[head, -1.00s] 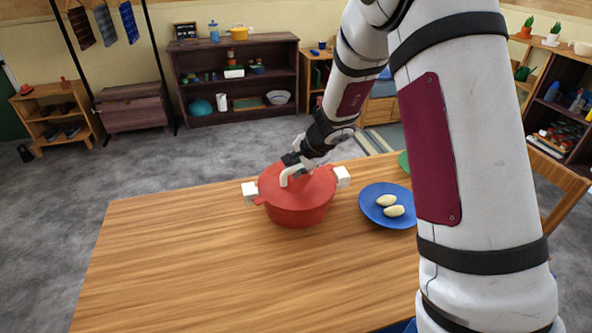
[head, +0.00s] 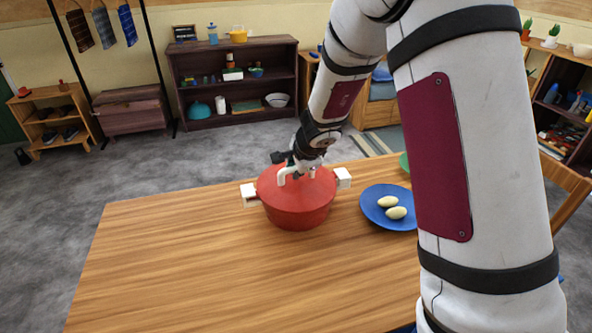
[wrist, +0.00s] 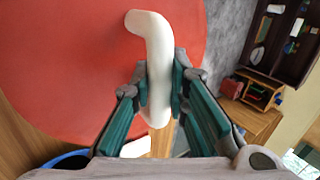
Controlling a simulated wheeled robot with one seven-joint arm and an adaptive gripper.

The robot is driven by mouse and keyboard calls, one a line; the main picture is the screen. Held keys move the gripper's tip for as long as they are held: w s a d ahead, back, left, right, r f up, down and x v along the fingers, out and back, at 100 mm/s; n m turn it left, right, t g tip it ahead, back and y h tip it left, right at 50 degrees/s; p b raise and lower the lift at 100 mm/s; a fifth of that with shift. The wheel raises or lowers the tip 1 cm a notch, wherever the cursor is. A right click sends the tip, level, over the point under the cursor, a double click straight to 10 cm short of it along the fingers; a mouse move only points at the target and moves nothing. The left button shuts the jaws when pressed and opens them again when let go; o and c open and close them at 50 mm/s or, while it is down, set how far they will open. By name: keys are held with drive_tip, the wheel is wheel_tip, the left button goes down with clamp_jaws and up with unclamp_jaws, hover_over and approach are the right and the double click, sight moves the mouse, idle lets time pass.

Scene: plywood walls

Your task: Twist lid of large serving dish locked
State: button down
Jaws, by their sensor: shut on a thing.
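The large serving dish (head: 298,213) is a red pot with white side handles, standing on the wooden table. Its red lid (head: 268,186) sits on top and carries a white curved handle (head: 284,176). My gripper (head: 292,165) is at the lid from above and behind. In the wrist view my gripper (wrist: 160,90) is shut on the white lid handle (wrist: 157,60), one finger on each side. The red lid (wrist: 70,60) fills the left of that view. The head view partly hides the fingertips, and whether the lid is locked cannot be seen.
A blue plate (head: 373,210) with two pale oval items (head: 396,212) lies right of the pot. A green item (head: 404,162) is partly hidden behind my arm. The table's left and front (head: 180,270) are clear. A chair (head: 568,190) stands at the right.

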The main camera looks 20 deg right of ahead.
drive_tip(key=shift+m+h, duration=0.4)
drive_tip(key=shift+m, duration=0.2)
drive_tip(key=c, duration=1.5)
unclamp_jaws()
drive_tip(key=shift+v, duration=0.75)
drive_tip(key=s+a+r+n+g+y+p, duration=0.15)
drive_tip(key=s+r+n, duration=0.35)
drive_tip(key=s+r, duration=0.6)
drive_tip(key=s+a+r+n+y+p, duration=0.25)
drive_tip(key=s+r+n, duration=0.25)
drive_tip(key=s+r, duration=0.7)
drive_tip(key=s+d+n+h+p, duration=0.1)
drive_tip(key=s+n, duration=0.1)
drive_tip(key=s, duration=0.4)
drive_tip(key=s+d+r+n+h, duration=0.1)
drive_tip(key=s+d+n, duration=0.1)
drive_tip(key=s, duration=0.4)
drive_tip(key=s+d+n+g+h+p, duration=0.1)
drive_tip(key=s+n+h, duration=0.1)
drive_tip(key=s+n, duration=0.2)
drive_tip(key=shift+s+d+r+p, duration=0.1)
drive_tip(key=shift+s+d+p, duration=0.05)
drive_tip(key=shift+s, duration=0.4)
drive_tip(key=shift+s+d+r+p, duration=0.1)
drive_tip(key=shift+s+d+p, duration=0.05)
drive_tip(key=shift+s, duration=0.4)
